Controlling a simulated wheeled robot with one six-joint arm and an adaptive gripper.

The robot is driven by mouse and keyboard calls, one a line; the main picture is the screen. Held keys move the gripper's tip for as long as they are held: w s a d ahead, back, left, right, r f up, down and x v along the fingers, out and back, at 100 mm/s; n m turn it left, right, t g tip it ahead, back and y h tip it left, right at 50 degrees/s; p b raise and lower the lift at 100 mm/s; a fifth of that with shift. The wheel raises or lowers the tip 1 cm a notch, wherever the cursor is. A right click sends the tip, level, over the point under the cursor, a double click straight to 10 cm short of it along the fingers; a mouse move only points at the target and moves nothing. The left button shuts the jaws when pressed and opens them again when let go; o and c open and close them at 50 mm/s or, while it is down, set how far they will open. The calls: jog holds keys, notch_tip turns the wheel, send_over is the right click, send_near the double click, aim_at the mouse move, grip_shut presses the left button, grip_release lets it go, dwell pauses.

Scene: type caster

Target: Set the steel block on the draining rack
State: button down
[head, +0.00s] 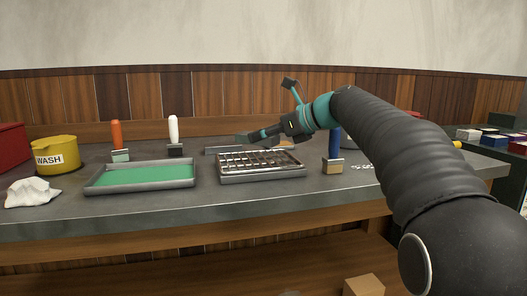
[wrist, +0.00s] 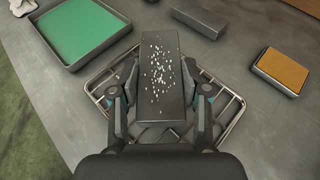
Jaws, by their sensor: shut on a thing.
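The steel block (wrist: 162,82) is a dark grey slab with many small white specks on its upper face. My gripper (wrist: 160,103) is shut on its sides in the wrist view. The draining rack (wrist: 236,104) is a wire grid below the block, showing on both sides of it; its middle is hidden. In the head view my gripper (head: 258,136) is above the back of the draining rack (head: 263,178), which sits on the grey bench. The block (head: 246,139) appears there as a thin grey shape, apart from the rack.
A tray with a green floor (head: 140,187) lies left of the rack. A flat grey bar (wrist: 199,20) and a small orange-topped tray (wrist: 280,68) are near it. Handled tools, a yellow WASH pot (head: 56,155) and a white cloth (head: 32,192) stand along the bench.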

aim_at(264, 160)
jog(key=shift+f+b, duration=0.6)
jog(key=shift+f, duration=1.2)
jog(key=shift+f, duration=0.1)
jog(key=c, duration=0.6)
grip_release()
jog(key=shift+f, duration=0.15)
jog(key=shift+o, duration=0.2)
jog(key=shift+s+d+r, duration=0.15)
jog(key=shift+d+r, duration=0.1)
jog(key=p+v, duration=0.1)
jog(key=v, duration=1)
jog(key=shift+d, duration=0.2)
jog(key=shift+s, duration=0.2)
